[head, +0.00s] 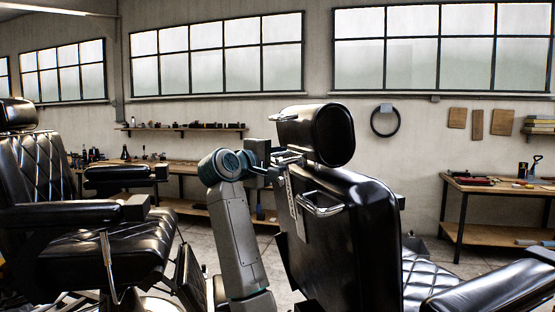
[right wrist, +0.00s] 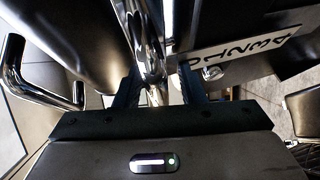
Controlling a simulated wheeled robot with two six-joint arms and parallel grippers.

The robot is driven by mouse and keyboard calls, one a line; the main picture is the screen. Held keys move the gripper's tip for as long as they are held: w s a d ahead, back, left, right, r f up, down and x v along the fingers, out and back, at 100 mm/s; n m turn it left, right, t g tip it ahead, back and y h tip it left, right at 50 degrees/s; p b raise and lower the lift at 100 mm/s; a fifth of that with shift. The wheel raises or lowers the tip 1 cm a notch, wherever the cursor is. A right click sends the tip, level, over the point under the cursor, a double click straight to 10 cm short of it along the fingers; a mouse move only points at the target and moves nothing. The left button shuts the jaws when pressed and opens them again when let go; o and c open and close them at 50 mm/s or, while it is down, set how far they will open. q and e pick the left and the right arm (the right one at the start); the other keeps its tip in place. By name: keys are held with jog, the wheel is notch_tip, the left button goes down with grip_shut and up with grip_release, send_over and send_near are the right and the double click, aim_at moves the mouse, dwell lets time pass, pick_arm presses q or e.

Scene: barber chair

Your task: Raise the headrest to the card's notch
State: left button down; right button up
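The black padded headrest (head: 318,135) sits above the backrest (head: 350,225) of the nearer barber chair, which is seen from behind. A pale strip with dark printed characters (head: 298,212) hangs at the backrest's left side; its characters also show in the right wrist view (right wrist: 262,45). My right gripper (head: 272,153) is at the gap between headrest and backrest, coming from the left. In the right wrist view, chrome metal (right wrist: 150,40) lies between its two fingers; whether they press on it is unclear. My left gripper is out of view.
A chrome handle (head: 322,207) sticks out from the backrest; a curved chrome bar (right wrist: 45,80) is at the left in the right wrist view. Another barber chair (head: 95,235) stands at the left. A workbench (head: 500,187) is at the right.

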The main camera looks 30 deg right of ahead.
grip_shut()
jog(key=shift+a+r, duration=0.15)
jog(key=shift+r, duration=0.75)
jog(key=shift+a+r, duration=0.15)
jog(key=shift+r, duration=0.75)
grip_release()
jog(key=shift+a+f, duration=0.1)
